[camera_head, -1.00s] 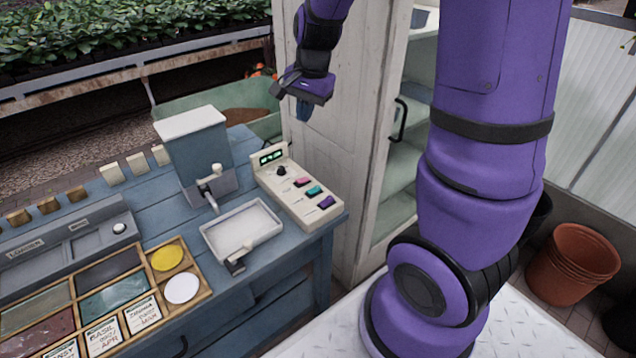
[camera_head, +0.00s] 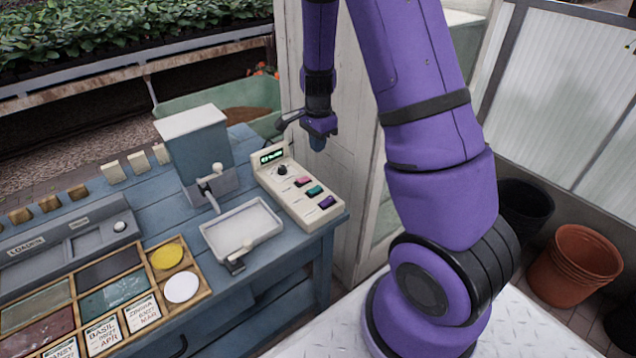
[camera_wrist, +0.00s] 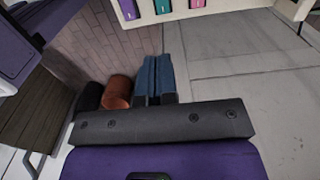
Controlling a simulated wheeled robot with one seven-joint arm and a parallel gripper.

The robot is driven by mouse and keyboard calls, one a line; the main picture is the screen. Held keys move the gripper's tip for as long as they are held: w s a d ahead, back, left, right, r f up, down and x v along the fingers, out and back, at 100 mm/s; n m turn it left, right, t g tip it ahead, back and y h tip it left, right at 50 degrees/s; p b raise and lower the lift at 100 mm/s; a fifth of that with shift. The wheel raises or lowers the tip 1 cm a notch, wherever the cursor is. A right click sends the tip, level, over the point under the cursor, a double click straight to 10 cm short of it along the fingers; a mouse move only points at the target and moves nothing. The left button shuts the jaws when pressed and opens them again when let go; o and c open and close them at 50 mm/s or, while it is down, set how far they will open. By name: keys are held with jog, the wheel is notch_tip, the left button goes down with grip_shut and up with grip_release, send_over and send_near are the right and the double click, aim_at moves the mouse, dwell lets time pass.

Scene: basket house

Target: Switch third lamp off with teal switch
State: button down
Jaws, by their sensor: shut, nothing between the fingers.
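The cream control box (camera_head: 296,212) stands at the right end of the blue bench. It has a small green-lit display (camera_head: 271,157), a black knob and a row of coloured switches. The teal switch (camera_head: 315,190) sits between a pink one (camera_head: 303,181) and a purple one (camera_head: 326,202). In the wrist view the teal switch (camera_wrist: 162,6) shows at the top edge. My gripper (camera_head: 317,144) hangs fingers-down behind and above the box, touching nothing. Its blue fingers (camera_wrist: 154,76) are shut together and empty. No lamp can be made out.
A white tray (camera_head: 242,230) and a blue-grey dispenser (camera_head: 195,150) stand left of the box. A white cabinet door (camera_head: 350,190) stands close behind my gripper. Terracotta pots (camera_head: 572,265) are on the floor at right.

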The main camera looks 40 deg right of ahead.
aim_at(318, 188)
notch_tip(318, 188, down, 14)
dwell(0.7)
dwell(0.4)
